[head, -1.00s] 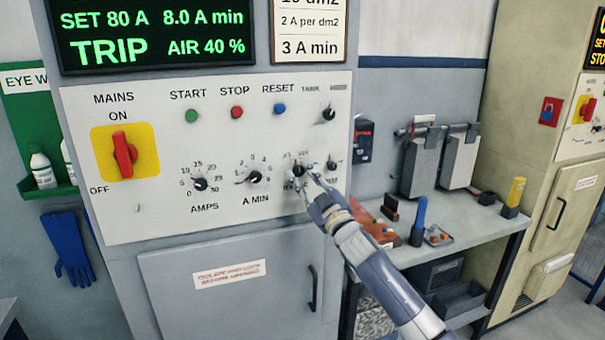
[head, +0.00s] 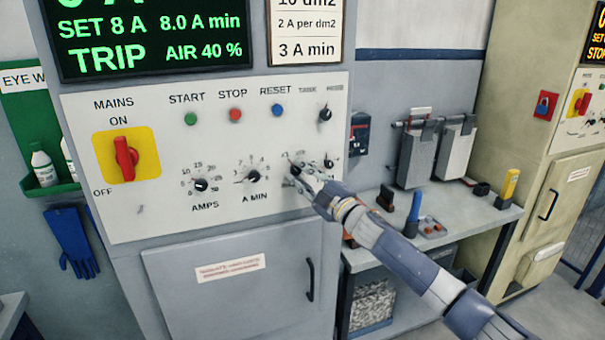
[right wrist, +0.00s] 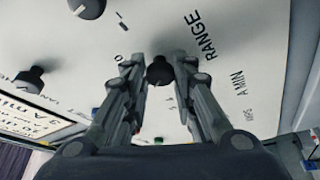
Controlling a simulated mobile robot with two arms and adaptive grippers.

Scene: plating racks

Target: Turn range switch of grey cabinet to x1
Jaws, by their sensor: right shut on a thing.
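The grey cabinet (head: 160,240) fills the left and middle of the head view, with a white control panel. Its range switch (head: 296,169) is a small black knob right of the A MIN knob. My right gripper (head: 302,178) is shut on this knob, and its fingers partly cover the knob and its scale. In the right wrist view the range switch (right wrist: 160,72) sits between the two finger tips, beside the word RANGE. The cabinet's display (head: 150,40) reads SET 8 A, 8.0 A min and TRIP. My left gripper is not in view.
Close by on the panel are the A MIN knob (head: 253,177), the amps knob (head: 201,185) and a small knob (head: 328,163) at the right. The red mains switch (head: 126,158) is at the left. A bench (head: 465,235) with tools stands at the right.

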